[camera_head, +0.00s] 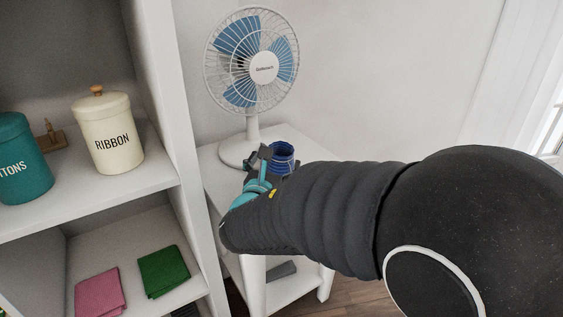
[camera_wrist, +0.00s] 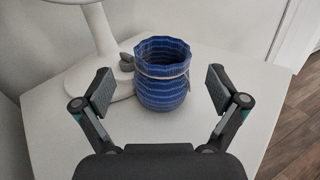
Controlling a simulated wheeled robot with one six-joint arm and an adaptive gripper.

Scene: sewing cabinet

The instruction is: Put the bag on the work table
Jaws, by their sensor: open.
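The blue bag (camera_head: 284,157), ribbed with pale lines and with a cord around its neck, stands upright and open-topped on a small white table (camera_head: 318,154). It also shows in the wrist view (camera_wrist: 163,92), centred between the fingers. My gripper (camera_head: 262,164) is partly hidden by my dark arm in the head view. In the wrist view my gripper (camera_wrist: 160,85) is open and empty, one finger on each side of the bag with visible gaps. No table can be told apart as the work table.
A white fan (camera_head: 250,70) stands on the same table, its base (camera_wrist: 75,108) close to the left finger. A shelf unit (camera_head: 180,120) at left holds a ribbon canister (camera_head: 110,138), a teal canister (camera_head: 20,160) and folded cloths (camera_head: 163,271). The tabletop right of the bag is clear.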

